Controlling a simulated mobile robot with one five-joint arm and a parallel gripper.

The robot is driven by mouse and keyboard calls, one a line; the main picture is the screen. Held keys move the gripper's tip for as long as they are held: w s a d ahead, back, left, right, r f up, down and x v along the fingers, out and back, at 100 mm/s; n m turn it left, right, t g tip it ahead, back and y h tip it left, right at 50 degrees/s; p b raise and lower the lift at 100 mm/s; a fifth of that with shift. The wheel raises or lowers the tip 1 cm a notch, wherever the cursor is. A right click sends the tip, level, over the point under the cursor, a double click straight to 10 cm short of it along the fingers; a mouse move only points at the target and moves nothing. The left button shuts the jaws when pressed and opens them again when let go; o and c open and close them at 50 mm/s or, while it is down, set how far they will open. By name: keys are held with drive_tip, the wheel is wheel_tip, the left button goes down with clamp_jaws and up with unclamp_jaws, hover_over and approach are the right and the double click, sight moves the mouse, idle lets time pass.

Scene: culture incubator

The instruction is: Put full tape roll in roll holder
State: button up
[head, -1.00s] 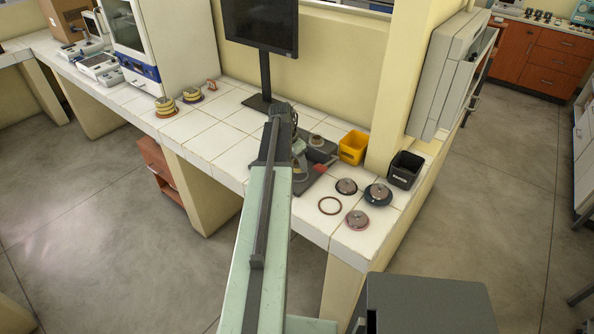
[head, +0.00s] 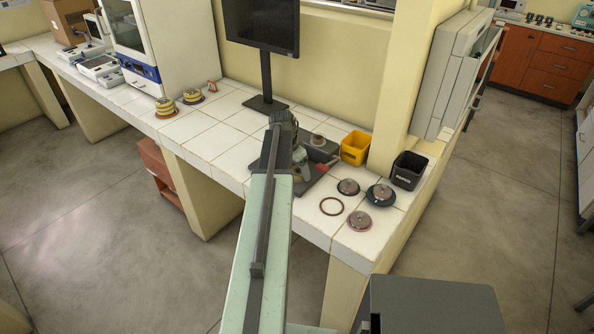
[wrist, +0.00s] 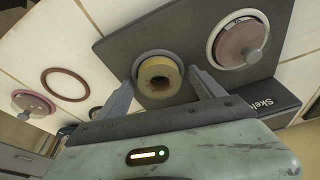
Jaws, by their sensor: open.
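A yellow tape roll (wrist: 159,78) with a dark brown centre sits at a grey ring on a dark plate (wrist: 185,50) in the wrist view. I take this plate to be the roll holder; the labels are not readable enough to confirm it. My gripper (wrist: 166,85) is open, with one finger on each side of the roll; I cannot tell whether either finger touches it. A pinkish disc with a pale rim (wrist: 241,41) is beside the roll on the same plate. In the head view my arm partly hides the dark plate (head: 318,165).
A yellow bin (head: 355,147) and a black bin (head: 408,170) stand at the right. Several round discs, including a blue-rimmed one (head: 380,194), and a brown ring (head: 331,206) lie near the bench corner. A monitor (head: 263,27) stands behind.

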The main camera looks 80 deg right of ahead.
drive_tip(key=p+v, duration=1.1)
drive_tip(key=v, duration=0.1)
drive_tip(key=shift+p, duration=0.3)
drive_tip(key=shift+a+r, duration=0.1)
drive_tip(key=w+a+n+t, duration=0.1)
drive_tip(key=w+a+n, duration=0.4)
drive_tip(key=w, duration=0.8)
drive_tip(key=w+a+n, duration=0.2)
drive_tip(key=w+a, duration=0.6)
drive_tip(key=w, duration=0.4)
drive_tip(key=w+a+n+t, duration=0.1)
drive_tip(key=w+a+n, duration=0.5)
drive_tip(key=w+a, duration=0.75)
drive_tip(key=w+a+n+y, duration=0.1)
drive_tip(key=w+a+n, duration=0.25)
drive_tip(key=a, duration=0.55)
drive_tip(key=w+a+n, duration=0.2)
drive_tip(key=w+a, duration=0.2)
drive_tip(key=a, duration=0.5)
drive_tip(key=a+n+y, duration=0.1)
drive_tip(key=a+n, duration=0.6)
drive_tip(key=a, duration=1.8)
drive_tip(key=shift+w+f, duration=0.15)
drive_tip(key=shift+f, duration=0.3)
